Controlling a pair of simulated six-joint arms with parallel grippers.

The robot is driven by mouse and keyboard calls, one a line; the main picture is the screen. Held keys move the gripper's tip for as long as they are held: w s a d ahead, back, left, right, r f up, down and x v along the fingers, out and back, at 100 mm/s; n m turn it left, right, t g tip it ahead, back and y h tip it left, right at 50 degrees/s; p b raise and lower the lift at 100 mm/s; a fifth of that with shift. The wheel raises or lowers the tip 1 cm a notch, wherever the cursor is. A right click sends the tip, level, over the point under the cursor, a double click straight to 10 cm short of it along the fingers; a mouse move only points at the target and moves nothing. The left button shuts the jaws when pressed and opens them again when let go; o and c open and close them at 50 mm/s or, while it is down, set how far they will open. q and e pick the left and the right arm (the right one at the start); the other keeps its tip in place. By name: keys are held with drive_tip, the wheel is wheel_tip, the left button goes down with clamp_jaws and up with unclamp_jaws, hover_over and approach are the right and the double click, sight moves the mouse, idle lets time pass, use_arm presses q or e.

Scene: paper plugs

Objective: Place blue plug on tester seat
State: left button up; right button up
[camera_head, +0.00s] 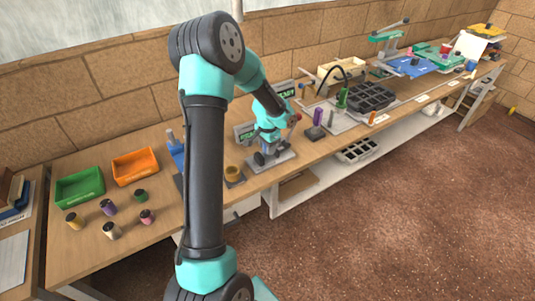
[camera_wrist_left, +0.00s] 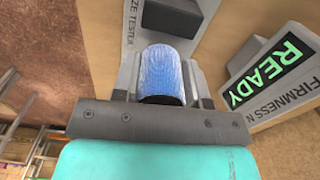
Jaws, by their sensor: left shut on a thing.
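In the left wrist view the blue plug (camera_wrist_left: 161,76) is between the two fingers of my left gripper (camera_wrist_left: 162,98), which is shut on it. In the head view my left gripper (camera_head: 268,148) points down over a grey tester base (camera_head: 284,160) on the bench. The plug is too small or hidden to make out there. In the wrist view a grey tester part with a dark block (camera_wrist_left: 178,14) lies just beyond the plug. I cannot tell whether the plug touches the seat. My right gripper is not in view.
A firmness display reading READY (camera_wrist_left: 268,72) stands close on the right in the wrist view. In the head view, green (camera_head: 80,187) and orange (camera_head: 135,166) bins and several plugs stand left.

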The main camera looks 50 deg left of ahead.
sight(267, 158)
use_arm(q)
drive_tip(key=shift+f, duration=0.15)
drive_tip(key=shift+f, duration=1.75)
drive_tip(key=shift+f, duration=0.1)
drive_tip(key=o, duration=0.9)
wheel_tip(267, 158, up, 12)
drive_tip(key=shift+r, duration=0.1)
